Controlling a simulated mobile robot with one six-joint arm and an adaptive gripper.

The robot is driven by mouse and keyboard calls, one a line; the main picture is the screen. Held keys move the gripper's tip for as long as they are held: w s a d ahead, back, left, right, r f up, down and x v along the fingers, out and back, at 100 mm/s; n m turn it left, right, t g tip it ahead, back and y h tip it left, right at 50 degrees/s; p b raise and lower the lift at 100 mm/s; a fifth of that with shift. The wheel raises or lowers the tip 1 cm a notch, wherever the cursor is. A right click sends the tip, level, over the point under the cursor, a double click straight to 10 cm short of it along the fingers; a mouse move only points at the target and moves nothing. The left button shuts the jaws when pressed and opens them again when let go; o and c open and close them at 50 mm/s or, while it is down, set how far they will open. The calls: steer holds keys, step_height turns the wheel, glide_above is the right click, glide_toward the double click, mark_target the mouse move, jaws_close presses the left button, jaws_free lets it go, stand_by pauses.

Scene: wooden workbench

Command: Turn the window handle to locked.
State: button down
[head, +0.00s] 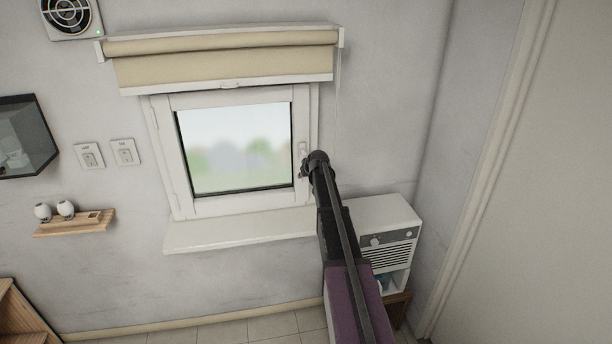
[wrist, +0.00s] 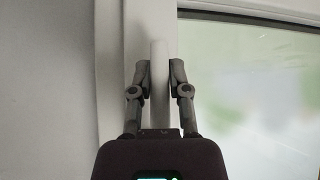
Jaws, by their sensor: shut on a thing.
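The white window handle (head: 303,149) is on the right side of the white window frame (head: 242,206), beside the glass. My gripper (head: 305,167) is at the handle and hides part of it in the head view. In the wrist view, the handle (wrist: 158,62) runs up and down the picture between my two fingers. My gripper (wrist: 160,77) is shut on it, one finger on each side. The window sash looks closed. The handle's base is hard to make out.
A rolled beige blind (head: 225,65) hangs above the window, with a cord (head: 338,85) to its right. The sill (head: 240,232) juts out below. A white heater-like unit (head: 385,232) stands at the lower right, under my arm. The wall right of the window is bare.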

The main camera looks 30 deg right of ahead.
steer(key=shift+s, duration=0.25)
steer(key=c, duration=0.6)
jaws_free()
steer(key=shift+s+d, duration=0.1)
steer(key=shift+r, duration=0.1)
steer(key=shift+w, duration=0.2)
steer(key=shift+d, duration=0.1)
